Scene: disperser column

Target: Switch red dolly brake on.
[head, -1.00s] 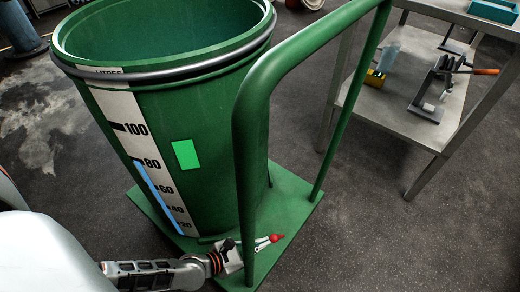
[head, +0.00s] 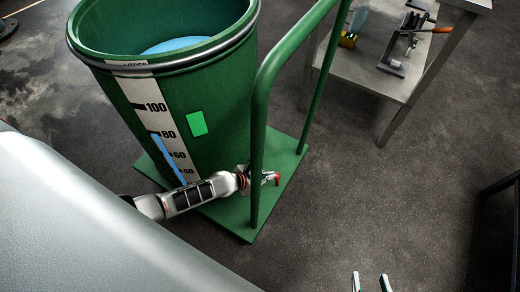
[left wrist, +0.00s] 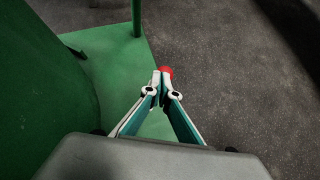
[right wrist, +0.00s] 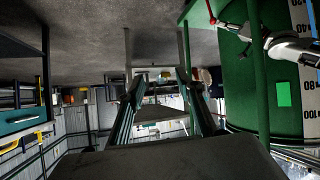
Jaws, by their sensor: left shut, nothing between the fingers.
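The green dolly (head: 230,214) carries a large green drum and has a tall tube handle. Its red brake (head: 277,178) sits low at the platform, near the handle's near post. My left gripper (head: 267,176) reaches in behind that post, with its tips at the red brake. In the left wrist view the left gripper (left wrist: 159,80) is shut, and the red brake (left wrist: 167,72) shows just beyond its fingertips; touching cannot be told. The red brake also shows in the right wrist view (right wrist: 210,12). My right gripper (head: 371,282) is open and empty, away from the dolly; its spread fingers show in its wrist view (right wrist: 155,75).
The green drum (head: 185,115) has a litre scale and pale blue contents. The handle post (head: 257,165) stands close to my left wrist. A metal table (head: 385,82) with tools on its shelf stands at the back right. Dark floor is clear right of the dolly.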

